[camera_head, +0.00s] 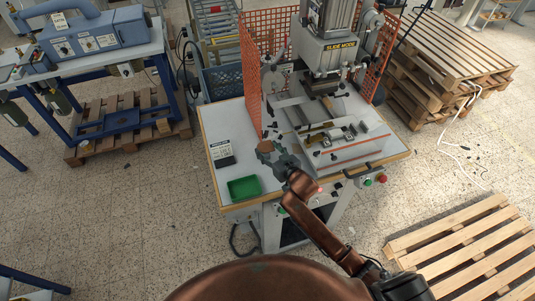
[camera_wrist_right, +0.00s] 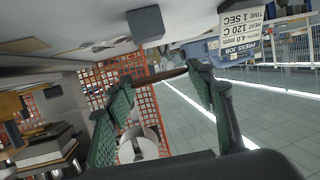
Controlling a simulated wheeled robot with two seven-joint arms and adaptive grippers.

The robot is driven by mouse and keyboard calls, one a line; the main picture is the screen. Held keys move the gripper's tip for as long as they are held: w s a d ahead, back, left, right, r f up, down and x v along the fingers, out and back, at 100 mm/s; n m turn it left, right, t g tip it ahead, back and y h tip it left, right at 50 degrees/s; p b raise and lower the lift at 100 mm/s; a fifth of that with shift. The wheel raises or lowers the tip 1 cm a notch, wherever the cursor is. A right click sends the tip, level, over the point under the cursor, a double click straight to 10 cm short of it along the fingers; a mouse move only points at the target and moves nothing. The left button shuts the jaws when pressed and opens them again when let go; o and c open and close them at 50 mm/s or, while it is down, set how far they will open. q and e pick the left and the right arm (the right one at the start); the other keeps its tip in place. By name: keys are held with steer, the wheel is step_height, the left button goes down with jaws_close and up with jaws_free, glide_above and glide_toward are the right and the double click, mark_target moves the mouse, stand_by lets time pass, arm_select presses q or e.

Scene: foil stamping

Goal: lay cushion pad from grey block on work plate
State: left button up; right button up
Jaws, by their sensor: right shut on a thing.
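My right gripper (camera_head: 271,151) is over the left front part of the press table. It is shut on a thin brown pad (camera_head: 265,145), apparently the cushion pad. In the right wrist view the pad (camera_wrist_right: 160,77) shows edge-on between the green-lined fingers, held across the gap. A grey block (camera_wrist_right: 146,23) stands on the table nearby, apart from the pad in that view; I cannot clearly pick it out in the head view. The press bed (camera_head: 345,153) lies to the right of the gripper; which part is the work plate is unclear. My left gripper is not in view.
A green tray (camera_head: 244,187) sits at the table's front left, with a job sign (camera_head: 222,149) behind it. An orange mesh guard (camera_head: 252,65) and the press head (camera_head: 325,50) rise at the back. Control buttons (camera_head: 367,182) line the front edge.

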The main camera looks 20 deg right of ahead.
mark_target(267, 152)
steer(key=f, duration=0.1)
steer(key=w+f, duration=0.1)
steer(key=f, duration=0.1)
steer(key=shift+w, duration=0.1)
steer(key=shift+f+p, duration=0.45)
steer(key=shift+p, duration=0.25)
steer(key=shift+f, duration=0.1)
steer(key=shift+f, duration=0.15)
steer(key=shift+f, duration=0.1)
steer(key=o, duration=0.7)
steer(key=shift+o, duration=0.2)
